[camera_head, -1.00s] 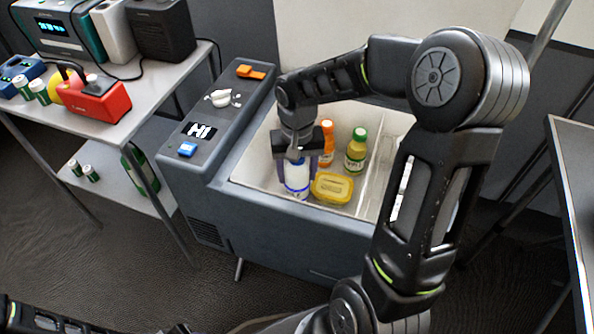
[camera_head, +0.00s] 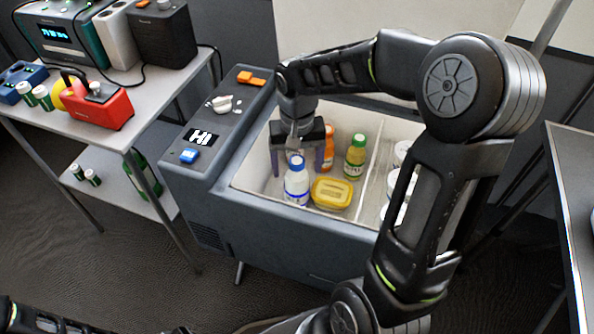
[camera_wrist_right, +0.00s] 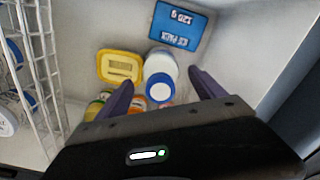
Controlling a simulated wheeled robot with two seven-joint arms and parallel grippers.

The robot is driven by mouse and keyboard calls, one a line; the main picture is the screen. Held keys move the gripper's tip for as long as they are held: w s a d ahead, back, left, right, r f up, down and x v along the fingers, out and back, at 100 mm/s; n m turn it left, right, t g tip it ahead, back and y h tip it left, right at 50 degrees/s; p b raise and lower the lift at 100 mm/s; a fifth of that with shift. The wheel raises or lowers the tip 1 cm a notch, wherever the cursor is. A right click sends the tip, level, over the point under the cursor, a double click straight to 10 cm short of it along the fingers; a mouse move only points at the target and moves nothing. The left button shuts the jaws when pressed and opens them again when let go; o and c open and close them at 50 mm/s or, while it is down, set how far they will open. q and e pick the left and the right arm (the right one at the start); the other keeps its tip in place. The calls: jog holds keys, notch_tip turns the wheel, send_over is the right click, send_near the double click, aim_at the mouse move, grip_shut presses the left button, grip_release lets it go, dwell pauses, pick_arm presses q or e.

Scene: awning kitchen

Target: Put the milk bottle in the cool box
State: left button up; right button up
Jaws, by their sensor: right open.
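The milk bottle (camera_head: 296,182), white with a blue cap and blue band, stands inside the cool box (camera_head: 262,208), in the left compartment. It also shows in the right wrist view (camera_wrist_right: 160,75), where its blue cap lies between and beyond the fingers. My right gripper (camera_head: 298,168) is open, just behind the bottle in the head view, with its fingers pointing down into the box. The wrist view shows its two purple fingers (camera_wrist_right: 165,92) spread and apart from the bottle. Part of my left arm shows at the lower left; its gripper is out of view.
A yellow tub (camera_head: 332,194), an orange bottle (camera_head: 328,150) and a green-capped bottle (camera_head: 355,157) share the compartment. A blue ice pack (camera_wrist_right: 178,26) lies near the wall. A wire divider (camera_wrist_right: 48,75) separates white containers. A shelf table (camera_head: 60,120) stands left.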

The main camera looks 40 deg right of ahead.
notch_tip(320, 180, up, 8)
jog(key=shift+f+p, duration=0.25)
jog(key=shift+p, duration=0.55)
